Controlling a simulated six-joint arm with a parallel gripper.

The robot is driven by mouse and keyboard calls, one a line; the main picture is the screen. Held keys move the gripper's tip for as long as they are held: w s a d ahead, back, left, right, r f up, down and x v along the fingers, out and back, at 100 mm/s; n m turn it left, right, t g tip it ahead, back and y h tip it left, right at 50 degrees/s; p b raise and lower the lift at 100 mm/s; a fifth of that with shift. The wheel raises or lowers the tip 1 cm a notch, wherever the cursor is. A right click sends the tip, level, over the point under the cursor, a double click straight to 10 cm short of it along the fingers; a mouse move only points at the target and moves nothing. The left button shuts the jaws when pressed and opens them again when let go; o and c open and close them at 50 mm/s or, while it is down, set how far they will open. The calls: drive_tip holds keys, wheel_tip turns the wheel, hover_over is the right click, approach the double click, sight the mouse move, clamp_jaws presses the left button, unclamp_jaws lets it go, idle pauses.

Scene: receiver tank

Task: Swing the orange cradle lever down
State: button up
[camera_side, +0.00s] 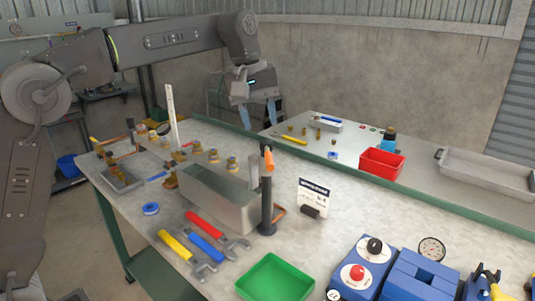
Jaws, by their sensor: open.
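A dark upright post with an orange tip (267,158) stands at the right end of the long grey metal tank (222,204) on the bench; the tip points up and looks like the orange lever. A smaller orange piece (280,210) sits low beside this post. Which orange part is the cradle lever is not certain. My gripper (258,114) hangs above and behind the tank, with its blue fingers pointing down, spread apart and empty. It appears clear of the orange tip.
A red bin (381,163) stands on the back bench.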

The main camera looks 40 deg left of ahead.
sight(268, 158)
drive_tip(key=f, duration=0.6)
drive_tip(key=w+d+f, duration=0.1)
drive_tip(key=f, duration=0.1)
drive_tip(key=shift+w+d+f, duration=0.1)
drive_tip(key=shift+f, duration=0.3)
drive_tip(key=shift+c, duration=0.2)
clamp_jaws()
